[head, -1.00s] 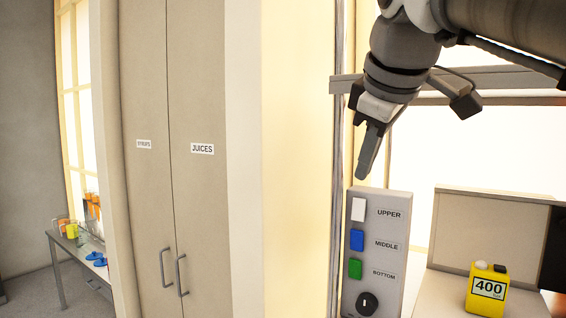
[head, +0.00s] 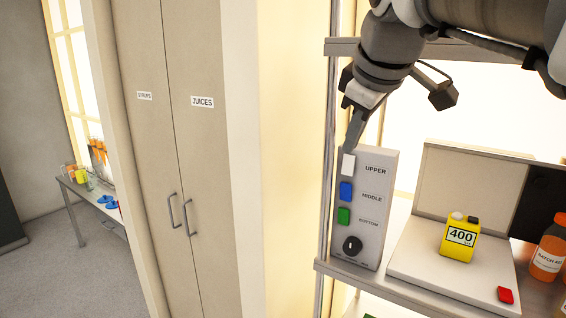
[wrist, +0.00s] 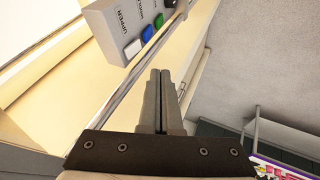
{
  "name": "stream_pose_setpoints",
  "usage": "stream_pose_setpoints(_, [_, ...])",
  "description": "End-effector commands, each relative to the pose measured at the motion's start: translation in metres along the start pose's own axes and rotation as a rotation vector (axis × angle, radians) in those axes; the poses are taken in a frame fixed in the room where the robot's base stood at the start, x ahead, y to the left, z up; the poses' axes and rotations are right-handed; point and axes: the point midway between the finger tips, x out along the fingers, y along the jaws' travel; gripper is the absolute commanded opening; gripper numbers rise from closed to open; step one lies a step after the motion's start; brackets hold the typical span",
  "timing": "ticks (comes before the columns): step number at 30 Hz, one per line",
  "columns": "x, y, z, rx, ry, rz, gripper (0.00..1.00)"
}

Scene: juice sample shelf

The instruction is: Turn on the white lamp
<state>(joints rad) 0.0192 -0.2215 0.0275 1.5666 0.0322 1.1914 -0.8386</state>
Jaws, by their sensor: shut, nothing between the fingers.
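A grey control panel (head: 376,205) stands upright on a shelf. It has a white switch (head: 348,163) beside the label UPPER, a blue switch (head: 346,191) beside MIDDLE, a green switch (head: 343,216) beside BOTTOM and a black knob below. The white switch also shows in the wrist view (wrist: 133,48). My gripper (head: 352,149) is shut and empty, pointing down, with its tips just above or in front of the white switch. I cannot tell whether they touch it. In the wrist view the closed fingers (wrist: 160,75) lie apart from the switches in the picture. No separate white lamp can be made out.
A yellow 400 container (head: 459,239) stands on a white platform (head: 430,277) with a red button (head: 505,295). An orange bottle (head: 549,248) is at the right. A metal shelf post (head: 327,190) stands left of the panel. A tall cabinet (head: 185,150) is farther left.

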Motion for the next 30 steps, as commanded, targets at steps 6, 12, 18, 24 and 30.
stream_pose_setpoints(6, [0.011,0.0,0.0,0.0,-0.002,-0.002,0.0])
stream_pose_setpoints(12, [0.047,0.0,0.001,0.001,-0.005,-0.004,0.0])
stream_pose_setpoints(18, [0.09,0.0,0.001,0.001,-0.004,-0.004,0.0])
stream_pose_setpoints(24, [0.112,0.02,0.001,0.003,-0.002,-0.002,0.0])
stream_pose_setpoints(30, [0.121,0.032,0.002,0.001,-0.001,0.0,0.0])
